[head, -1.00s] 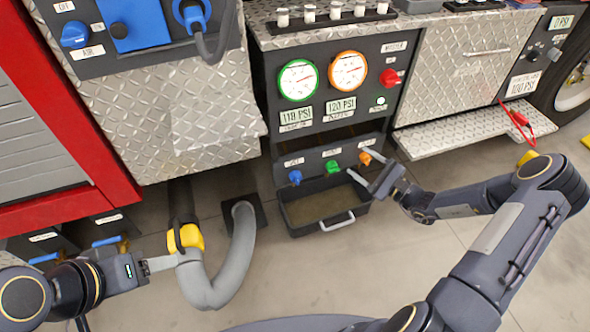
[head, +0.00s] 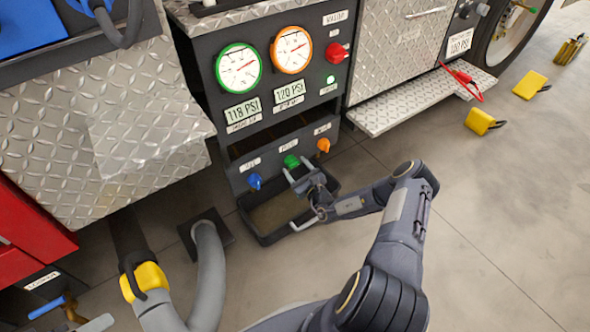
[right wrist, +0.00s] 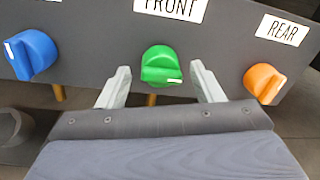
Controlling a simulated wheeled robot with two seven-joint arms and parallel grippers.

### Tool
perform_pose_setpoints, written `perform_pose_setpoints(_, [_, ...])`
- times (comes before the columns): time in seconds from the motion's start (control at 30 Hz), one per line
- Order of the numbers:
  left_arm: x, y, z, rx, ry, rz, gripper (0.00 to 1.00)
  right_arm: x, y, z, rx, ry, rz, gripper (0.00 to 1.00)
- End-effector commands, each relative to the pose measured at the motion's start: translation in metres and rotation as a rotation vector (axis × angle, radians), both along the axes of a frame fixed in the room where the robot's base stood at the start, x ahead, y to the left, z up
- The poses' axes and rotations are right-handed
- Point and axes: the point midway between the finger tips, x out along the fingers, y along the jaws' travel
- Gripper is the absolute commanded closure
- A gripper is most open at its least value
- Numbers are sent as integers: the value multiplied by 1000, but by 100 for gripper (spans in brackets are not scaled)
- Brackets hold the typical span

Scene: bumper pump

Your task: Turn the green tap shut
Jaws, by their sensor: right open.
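The green tap (head: 291,161) is on the dark panel below the gauges, between a blue tap (head: 255,181) and an orange tap (head: 323,145). In the right wrist view the green tap (right wrist: 160,66) sits under a label ending in "FRONT", its white mark at the lower right. My right gripper (head: 303,175) is open. Its fingertips (right wrist: 160,78) show on either side of the green tap with a visible gap on each side; whether they reach around it is unclear. A grey tip of what seems my left gripper (head: 94,323) shows at the bottom left; the rest is out of frame.
A metal step (head: 385,113) juts out at right. Floor at right is largely clear, with yellow chocks (head: 480,121).

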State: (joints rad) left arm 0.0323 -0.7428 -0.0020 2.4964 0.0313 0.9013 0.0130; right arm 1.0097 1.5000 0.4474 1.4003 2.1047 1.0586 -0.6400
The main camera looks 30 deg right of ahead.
Motion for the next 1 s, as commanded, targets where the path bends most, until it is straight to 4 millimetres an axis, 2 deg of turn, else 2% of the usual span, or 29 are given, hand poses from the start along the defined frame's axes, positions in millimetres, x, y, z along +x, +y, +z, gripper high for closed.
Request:
perform_pose_setpoints(0.1, [0,0,-3,0,0,0,39,7,0,0,0,-1,-1,40])
perform_pose_setpoints(0.37, [0,0,-2,0,0,0,39,8,0,1,1,-1,0,41])
perform_pose_setpoints(0.67, [0,0,-2,0,0,0,39,7,1,1,1,-1,1,79])
perform_pose_setpoints(1.0, [0,0,4,0,0,0,39,7,2,1,-52,-3,4,79])
